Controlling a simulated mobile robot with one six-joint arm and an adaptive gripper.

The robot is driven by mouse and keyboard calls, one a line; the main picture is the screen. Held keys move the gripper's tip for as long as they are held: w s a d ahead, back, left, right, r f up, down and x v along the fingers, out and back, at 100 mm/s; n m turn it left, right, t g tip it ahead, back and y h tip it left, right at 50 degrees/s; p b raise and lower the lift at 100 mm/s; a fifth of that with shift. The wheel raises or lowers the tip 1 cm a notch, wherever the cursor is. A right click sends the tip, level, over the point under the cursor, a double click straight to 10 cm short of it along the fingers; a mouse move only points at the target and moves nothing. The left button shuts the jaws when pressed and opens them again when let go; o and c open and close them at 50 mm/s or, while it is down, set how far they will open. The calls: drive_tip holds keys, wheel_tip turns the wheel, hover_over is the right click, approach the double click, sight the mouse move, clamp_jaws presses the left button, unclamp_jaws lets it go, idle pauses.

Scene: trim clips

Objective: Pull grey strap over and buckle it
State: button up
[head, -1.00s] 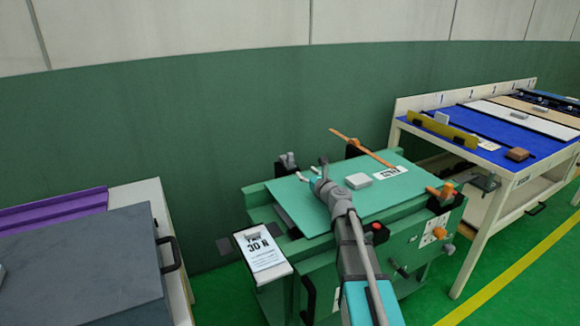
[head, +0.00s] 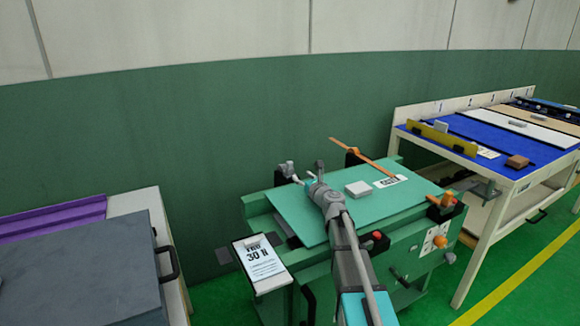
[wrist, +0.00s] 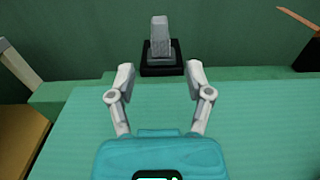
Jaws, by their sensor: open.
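The grey strap piece (head: 287,170) stands upright at the back left edge of the green bench (head: 370,208). In the wrist view the grey piece (wrist: 160,37) rises from a black block (wrist: 162,66), straight ahead of my gripper. My gripper (head: 309,174) is over the back left of the bench top, close to the grey piece. In the wrist view my gripper (wrist: 159,73) is open, its fingers spread either side of the black block's line, with nothing between them. I cannot tell whether they touch it. My arm hides part of the front edge.
An orange strap (head: 365,160) slants up from the bench's back right, with an orange buckle (head: 445,198) at the front right. A small grey block (head: 358,188) lies on the bench top. A sign (head: 260,260) sits front left; a blue-topped table (head: 480,145) stands right.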

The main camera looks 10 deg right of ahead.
sight(291, 166)
drive_tip(key=x, duration=1)
drive_tip(key=shift+w, duration=0.15)
clamp_jaws()
